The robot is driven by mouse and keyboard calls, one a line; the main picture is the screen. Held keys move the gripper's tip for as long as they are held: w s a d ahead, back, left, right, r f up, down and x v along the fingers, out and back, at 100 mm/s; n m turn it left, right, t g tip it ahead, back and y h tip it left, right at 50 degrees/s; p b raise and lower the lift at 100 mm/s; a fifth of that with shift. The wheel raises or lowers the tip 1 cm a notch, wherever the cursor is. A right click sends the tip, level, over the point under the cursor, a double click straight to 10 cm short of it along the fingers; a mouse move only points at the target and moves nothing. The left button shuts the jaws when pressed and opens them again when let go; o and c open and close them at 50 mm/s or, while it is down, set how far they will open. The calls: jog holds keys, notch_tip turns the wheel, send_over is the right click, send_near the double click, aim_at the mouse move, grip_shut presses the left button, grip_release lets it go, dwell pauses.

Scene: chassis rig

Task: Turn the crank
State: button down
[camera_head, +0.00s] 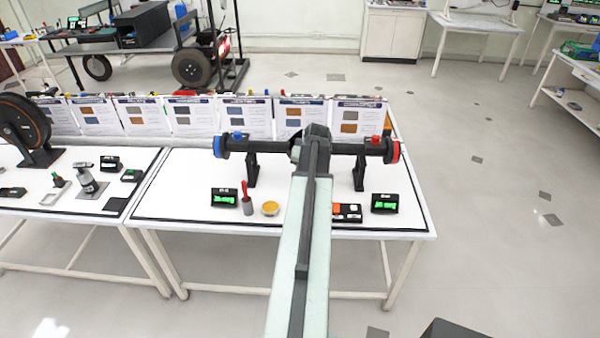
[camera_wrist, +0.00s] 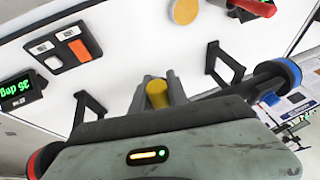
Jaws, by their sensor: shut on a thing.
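A dark horizontal shaft (camera_head: 345,148) rests on two black stands above the white table, with a blue end (camera_head: 220,146) at left and a red end (camera_head: 391,150) at right. My gripper (camera_head: 313,134) is at the middle of the shaft, and my arm hides that part in the head view. In the wrist view, my gripper (camera_wrist: 160,88) has its grey fingers closed around a yellow grip (camera_wrist: 157,94), which seems to be the crank's handle. How the grip joins the shaft is hidden behind the gripper body.
On the table (camera_head: 180,200) are a red-handled tool (camera_head: 246,197), a yellow disc (camera_head: 270,208), a switch box (camera_head: 346,212) and two green displays, left (camera_head: 224,197) and right (camera_head: 384,203). Info cards (camera_head: 245,117) line the back. A wheel rig (camera_head: 25,122) stands on the left table.

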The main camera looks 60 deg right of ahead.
jog(key=shift+s+d, duration=0.15)
jog(key=c, duration=1.3)
grip_release()
jog(key=shift+s, duration=0.1)
jog(key=p+v, duration=0.7)
jog(key=v, duration=0.1)
jog(key=shift+f, duration=0.15)
